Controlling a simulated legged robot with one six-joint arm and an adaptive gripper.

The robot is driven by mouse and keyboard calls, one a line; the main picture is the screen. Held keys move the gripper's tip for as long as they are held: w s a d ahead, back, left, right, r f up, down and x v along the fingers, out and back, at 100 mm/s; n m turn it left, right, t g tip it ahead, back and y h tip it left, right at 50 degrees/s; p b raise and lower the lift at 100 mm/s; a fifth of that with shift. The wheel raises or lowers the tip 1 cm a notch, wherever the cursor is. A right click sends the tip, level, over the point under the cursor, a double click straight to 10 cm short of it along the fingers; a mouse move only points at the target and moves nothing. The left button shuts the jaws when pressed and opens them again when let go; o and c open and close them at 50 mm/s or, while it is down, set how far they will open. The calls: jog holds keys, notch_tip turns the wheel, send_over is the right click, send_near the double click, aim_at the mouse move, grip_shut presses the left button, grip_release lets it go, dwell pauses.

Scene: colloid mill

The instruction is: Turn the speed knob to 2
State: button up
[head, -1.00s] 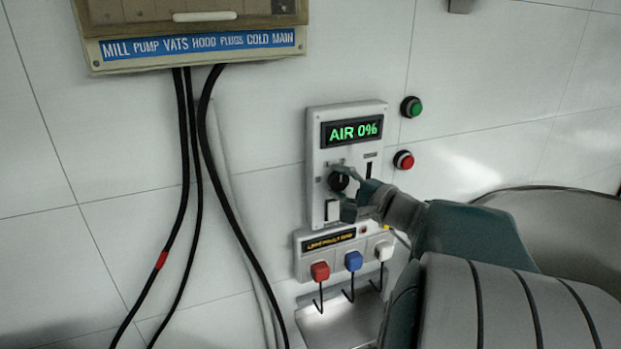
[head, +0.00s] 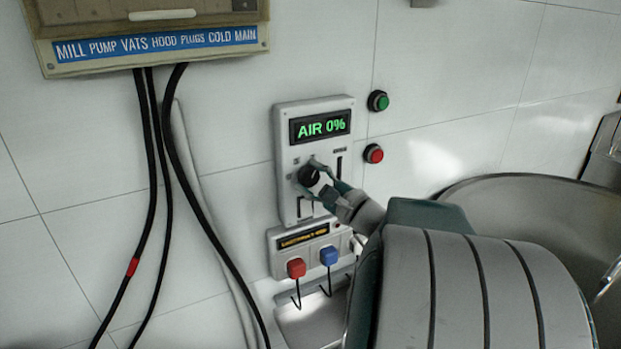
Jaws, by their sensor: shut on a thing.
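The speed knob (head: 308,176) is a round black knob on a pale control panel (head: 286,145) fixed to the tiled wall. The panel's display (head: 321,126) reads "AIR 0%" in green. My gripper (head: 312,178) is at the panel, shut on the knob, with one finger above it and the other below. My fingers cover part of the knob and the marks around it, so the knob's setting cannot be read.
A green button (head: 378,101) and a red button (head: 373,153) sit right of the panel. Below are a red plug (head: 296,268) and a blue plug (head: 328,256) over a metal tray. Black cables (head: 151,190) hang at left. A large round metal vessel (head: 520,215) stands at right.

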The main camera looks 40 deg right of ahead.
jog(key=shift+f, duration=0.3)
jog(key=o, duration=1.1)
jog(key=shift+o, duration=0.2)
jog(key=shift+r, duration=0.1)
jog(key=v, duration=1.2)
jog(key=shift+w+a, duration=0.1)
